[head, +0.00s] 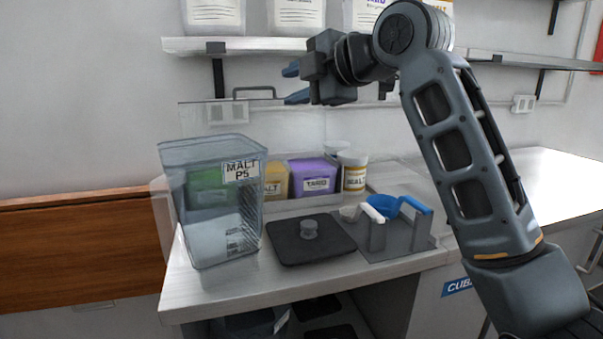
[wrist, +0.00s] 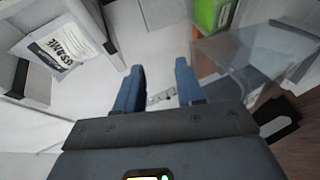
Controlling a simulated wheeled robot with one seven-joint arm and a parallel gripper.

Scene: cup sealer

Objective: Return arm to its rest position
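My gripper (head: 293,84) is raised above the counter in the head view, just under the wall shelf, pointing left. Its two blue fingers are apart with nothing between them. In the wrist view the gripper (wrist: 160,80) also shows open and empty, with the pale wall and a small socket plate beyond the fingertips. My arm is bent, coming up from the lower right and reaching left at the top.
A clear bin labelled MALT (head: 215,215) stands on the counter (head: 215,295) at left. A black lid (head: 311,250) lies beside it. The shelf (head: 250,45) with containers is close to my gripper.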

